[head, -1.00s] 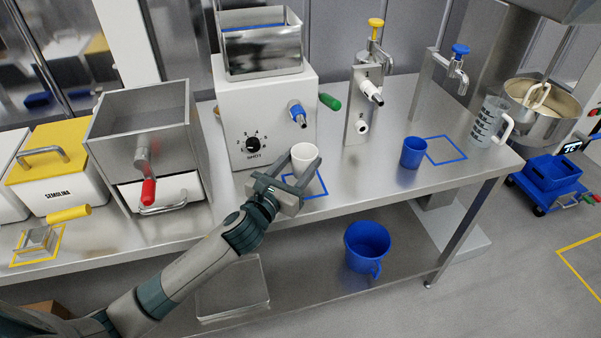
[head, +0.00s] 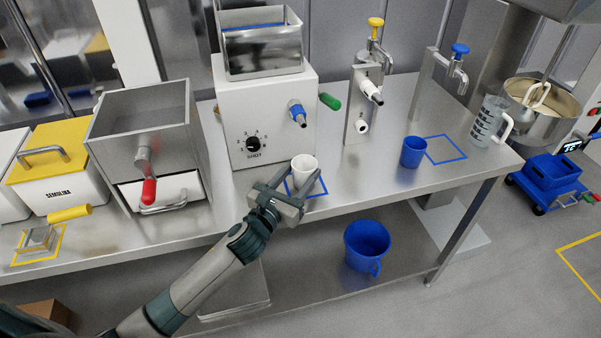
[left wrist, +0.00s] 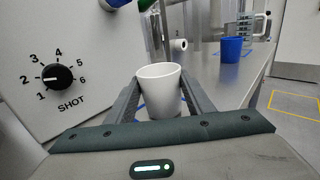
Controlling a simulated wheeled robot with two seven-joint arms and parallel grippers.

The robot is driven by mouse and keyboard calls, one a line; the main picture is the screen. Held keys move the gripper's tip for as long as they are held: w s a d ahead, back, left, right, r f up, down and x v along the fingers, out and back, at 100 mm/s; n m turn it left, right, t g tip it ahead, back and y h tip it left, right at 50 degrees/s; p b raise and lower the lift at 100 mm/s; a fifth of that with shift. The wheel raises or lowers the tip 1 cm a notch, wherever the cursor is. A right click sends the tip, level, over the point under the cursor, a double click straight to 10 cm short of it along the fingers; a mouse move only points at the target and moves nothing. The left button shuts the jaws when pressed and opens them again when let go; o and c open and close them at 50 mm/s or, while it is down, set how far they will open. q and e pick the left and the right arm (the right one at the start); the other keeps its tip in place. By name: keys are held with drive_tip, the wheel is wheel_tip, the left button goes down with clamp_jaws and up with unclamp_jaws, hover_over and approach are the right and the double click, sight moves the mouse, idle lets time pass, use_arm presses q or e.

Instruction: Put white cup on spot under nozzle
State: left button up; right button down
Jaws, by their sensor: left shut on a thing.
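The white cup (head: 304,167) stands upright between the fingers of my left gripper (head: 302,177), which is shut on it. The cup also shows in the left wrist view (left wrist: 159,88), with a gripper finger on each side. A blue square outline (head: 318,193) on the table lies at and around the cup's base, partly hidden by the gripper. The blue-tipped nozzle (head: 298,114) sticks out from the white machine (head: 262,95) above and behind the cup. I cannot tell whether the cup's base touches the table. My right gripper is out of view.
A blue cup (head: 413,152) stands beside a second blue square (head: 445,149) to the right. A metal tap stand (head: 357,105) and a clear jug (head: 490,122) are farther right. A metal hopper box (head: 145,125) is left. The table's front edge is close below the gripper.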

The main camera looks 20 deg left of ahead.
use_arm(q)
drive_tip(key=shift+f, duration=0.2)
drive_tip(key=o, duration=1.1)
drive_tip(key=shift+r, duration=0.15)
